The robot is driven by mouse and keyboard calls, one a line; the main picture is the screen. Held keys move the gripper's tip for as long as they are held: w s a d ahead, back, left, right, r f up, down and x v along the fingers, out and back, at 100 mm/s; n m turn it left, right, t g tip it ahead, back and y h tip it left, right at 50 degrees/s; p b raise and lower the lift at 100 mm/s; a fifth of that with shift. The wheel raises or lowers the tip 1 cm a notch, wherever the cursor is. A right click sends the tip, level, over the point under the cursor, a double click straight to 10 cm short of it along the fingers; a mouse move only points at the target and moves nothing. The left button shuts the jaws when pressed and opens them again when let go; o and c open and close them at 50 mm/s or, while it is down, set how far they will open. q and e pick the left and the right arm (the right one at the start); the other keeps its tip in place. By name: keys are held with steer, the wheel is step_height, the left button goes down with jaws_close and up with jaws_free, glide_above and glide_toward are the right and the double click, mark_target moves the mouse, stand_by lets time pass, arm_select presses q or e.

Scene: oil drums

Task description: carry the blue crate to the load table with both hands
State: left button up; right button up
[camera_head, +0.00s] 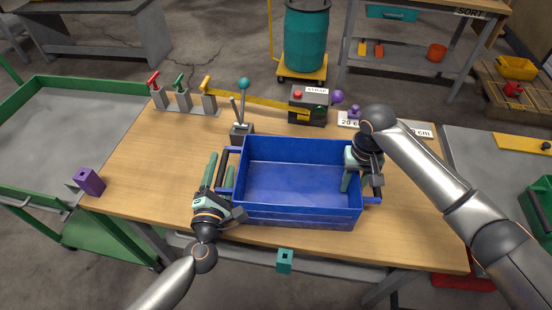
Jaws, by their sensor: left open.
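The blue crate (298,215) stands upright and looks empty on the wooden table (130,150). It has a dark-gripped handle (221,168) on its left side and one on its right, mostly covered by my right arm. My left gripper (218,174) is open, with one green finger on each side of the left handle. My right gripper (354,178) is at the crate's right wall and handle. One green finger shows inside the wall; the other is hidden, so its closure is unclear. I see no label naming a load table.
A green-railed cart (75,120) adjoins the table's left. A purple block (90,181) sits near that edge. A teal drum (305,40) stands beyond.

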arm_select(q)
steer(key=shift+s, duration=0.1)
steer(key=s, duration=1)
steer(key=shift+s+a, duration=0.1)
steer(key=shift+s, duration=0.25)
arm_select(e)
steer(key=shift+a, duration=0.1)
arm_select(q)
steer(key=shift+s, duration=0.5)
arm_select(e)
steer(key=shift+r, duration=0.15)
step_height(320, 180, up, 12)
steer(key=shift+f, duration=0.1)
arm_select(q)
steer(key=shift+s, duration=0.1)
